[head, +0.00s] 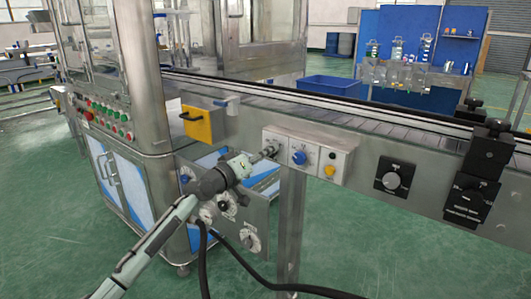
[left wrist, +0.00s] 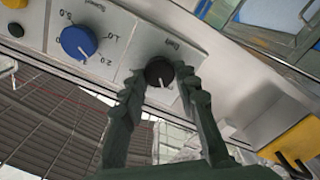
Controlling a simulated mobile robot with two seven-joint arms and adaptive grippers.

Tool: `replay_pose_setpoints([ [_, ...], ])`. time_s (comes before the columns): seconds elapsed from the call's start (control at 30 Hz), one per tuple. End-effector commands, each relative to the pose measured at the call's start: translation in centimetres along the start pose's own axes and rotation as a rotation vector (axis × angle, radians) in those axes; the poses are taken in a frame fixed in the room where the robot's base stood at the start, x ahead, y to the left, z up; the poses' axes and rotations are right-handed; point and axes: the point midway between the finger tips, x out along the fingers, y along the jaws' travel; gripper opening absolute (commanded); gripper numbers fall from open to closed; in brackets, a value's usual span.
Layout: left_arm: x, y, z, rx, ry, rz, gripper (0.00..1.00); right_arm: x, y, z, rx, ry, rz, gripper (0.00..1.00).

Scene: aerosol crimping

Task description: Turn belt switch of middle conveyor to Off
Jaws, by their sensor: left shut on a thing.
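The belt switch (left wrist: 159,72) is a small black knob with a white pointer line, under an upside-down label, in the left wrist view. The line points toward the bottom of that picture. My left gripper (left wrist: 160,82) has its two dark ridged fingers on either side of the knob and is shut on it. In the head view my left gripper (head: 268,152) reaches the left end of the grey control box (head: 316,143) on the conveyor (head: 367,153); its fingers largely hide the switch there. My right gripper is not in view.
Beside the switch is a blue dial (head: 298,157), then a yellow button (head: 331,170). A yellow box (head: 197,124) is mounted left of my gripper. Black dials (head: 393,178) sit farther right. A steel cabinet (head: 120,180) stands left, and a support leg (head: 290,230) is below.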

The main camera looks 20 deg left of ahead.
Motion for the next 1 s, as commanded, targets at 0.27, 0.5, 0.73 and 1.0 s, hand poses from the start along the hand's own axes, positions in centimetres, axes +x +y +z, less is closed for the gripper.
replay_pose_setpoints([
  [0.27,0.00,-0.05,-0.05,-0.138,0.001,0.000,0.01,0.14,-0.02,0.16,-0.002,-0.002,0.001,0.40],
  [0.5,0.00,-0.07,-0.04,-0.185,0.001,0.000,0.01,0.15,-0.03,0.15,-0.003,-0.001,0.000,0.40],
  [0.73,0.00,-0.07,-0.03,-0.192,0.001,0.000,0.01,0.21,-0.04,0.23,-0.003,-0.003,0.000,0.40],
  [1.0,0.00,-0.07,-0.02,-0.191,0.001,0.000,0.40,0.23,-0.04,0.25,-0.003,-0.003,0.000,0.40],
])
